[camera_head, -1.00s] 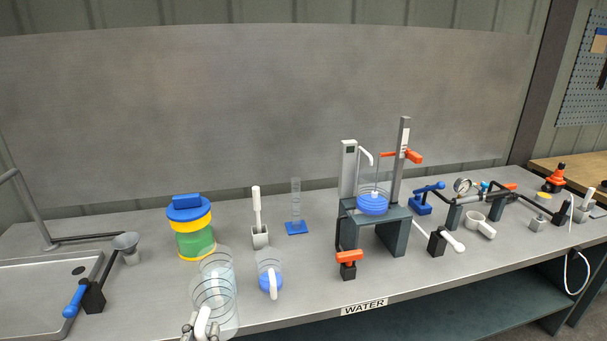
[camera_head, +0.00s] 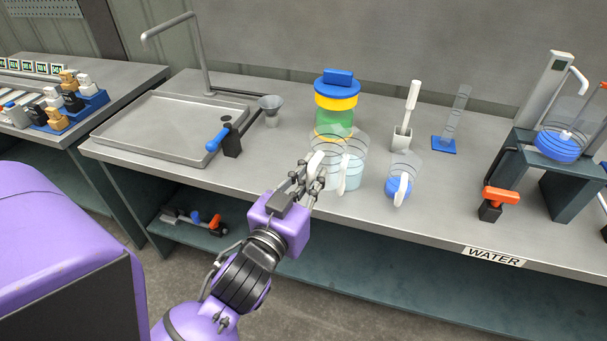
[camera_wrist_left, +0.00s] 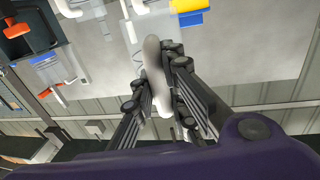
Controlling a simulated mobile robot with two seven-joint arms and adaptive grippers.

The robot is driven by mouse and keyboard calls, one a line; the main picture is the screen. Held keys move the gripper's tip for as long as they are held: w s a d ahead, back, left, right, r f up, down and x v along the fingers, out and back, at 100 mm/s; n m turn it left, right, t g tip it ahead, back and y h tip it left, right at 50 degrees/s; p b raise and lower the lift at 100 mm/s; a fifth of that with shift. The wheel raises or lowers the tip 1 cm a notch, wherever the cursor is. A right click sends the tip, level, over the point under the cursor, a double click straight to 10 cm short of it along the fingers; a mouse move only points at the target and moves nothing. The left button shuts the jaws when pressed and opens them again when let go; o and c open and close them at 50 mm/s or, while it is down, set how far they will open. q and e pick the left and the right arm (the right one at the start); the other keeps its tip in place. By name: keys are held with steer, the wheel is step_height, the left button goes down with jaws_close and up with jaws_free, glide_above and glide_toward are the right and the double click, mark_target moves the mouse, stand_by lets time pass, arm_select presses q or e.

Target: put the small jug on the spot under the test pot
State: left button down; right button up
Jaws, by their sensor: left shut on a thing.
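My left gripper (camera_head: 308,172) is shut on the white handle of a clear jug (camera_head: 325,143) at the front edge of the bench; the handle also shows between the fingers in the left wrist view (camera_wrist_left: 155,66). The clear walls overlap another clear vessel with a white handle (camera_head: 343,176), so their outlines are hard to separate. A smaller clear jug with blue contents (camera_head: 397,187) stands upright to the right, apart from the gripper. The test pot (camera_head: 560,146), with blue contents, sits on a dark stand (camera_head: 574,192) at far right. The spot under it is largely hidden. My right gripper is not in view.
A yellow-and-green tub with a blue lid (camera_head: 336,104) stands behind the jugs. A brush holder (camera_head: 402,138) and a cylinder on a blue base (camera_head: 444,146) stand farther right. An orange-handled valve (camera_head: 498,201) is in front of the stand. A sink (camera_head: 165,128) lies left.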

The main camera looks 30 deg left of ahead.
arm_select(q)
steer(key=w+a+f+n+y, duration=0.25)
steer(key=w+a+f, duration=0.25)
steer(key=w+a, duration=0.45)
steer(key=shift+m+g, duration=0.3)
steer(key=shift+m, duration=0.05)
steer(key=a+f, duration=0.1)
steer(key=f, duration=0.1)
steer(key=w+a+f+b, duration=0.1)
steer(key=a+f, duration=0.1)
steer(key=f, duration=0.1)
steer(key=w+a+f, duration=0.1)
steer(key=f, duration=0.2)
steer(key=shift+w+a+f, duration=0.1)
steer(key=shift+a+f, duration=0.1)
steer(key=shift+a, duration=0.2)
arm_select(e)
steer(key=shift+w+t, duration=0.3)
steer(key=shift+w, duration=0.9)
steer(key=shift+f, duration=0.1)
arm_select(q)
steer(key=shift+f+b, duration=0.2)
steer(key=shift+b, duration=0.1)
steer(key=c, duration=1.7)
jaws_free()
steer(key=shift+c, duration=0.2)
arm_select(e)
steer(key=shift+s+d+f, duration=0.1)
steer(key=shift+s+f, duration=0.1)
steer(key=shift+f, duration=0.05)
